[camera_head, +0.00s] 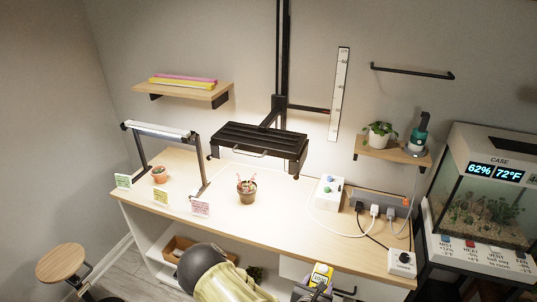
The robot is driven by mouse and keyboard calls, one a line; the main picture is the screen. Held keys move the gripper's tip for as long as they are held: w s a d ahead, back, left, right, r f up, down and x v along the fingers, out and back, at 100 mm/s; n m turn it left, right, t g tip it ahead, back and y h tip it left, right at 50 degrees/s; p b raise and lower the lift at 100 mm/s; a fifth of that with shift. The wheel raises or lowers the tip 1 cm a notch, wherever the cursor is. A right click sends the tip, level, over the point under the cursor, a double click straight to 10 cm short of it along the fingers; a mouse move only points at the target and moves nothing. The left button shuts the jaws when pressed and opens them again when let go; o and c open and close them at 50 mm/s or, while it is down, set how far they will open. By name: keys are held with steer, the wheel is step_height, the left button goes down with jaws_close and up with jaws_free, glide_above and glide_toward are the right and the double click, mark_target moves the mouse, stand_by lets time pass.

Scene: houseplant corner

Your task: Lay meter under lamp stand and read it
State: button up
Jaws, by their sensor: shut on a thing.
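The meter's reading is too small to read. A black lamp panel (260,140) hangs from a vertical black post over the bench, with a potted plant (247,190) below it. A white bar lamp on a black stand (160,131) is at the left of the bench, with a small pot (160,174) near it. The meter is apart from both lamps.
The bench (290,212) has clear room around the middle pot. Colored cards (161,198) line its front left edge. A white box (329,190), power strip (380,203) with cords and a dial box (402,262) occupy the right. A glass tank (490,195) stands far right, a stool (61,263) at left.

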steer(key=n+y, duration=0.1)
steer(key=f+n+t+y, duration=0.1)
steer(key=shift+d+f+n+y, duration=0.1)
steer(key=shift+f+n+y, duration=0.05)
steer(key=shift+n+y, duration=0.25)
steer(key=shift+w+f+n+y, duration=0.2)
steer(key=shift+f+n+y, duration=0.1)
steer(key=shift+n+y, duration=0.4)
steer(key=shift+w+f+n+y, duration=0.25)
steer(key=shift+n+y, duration=0.25)
steer(key=shift+y, duration=0.3)
steer(key=shift+t, duration=0.3)
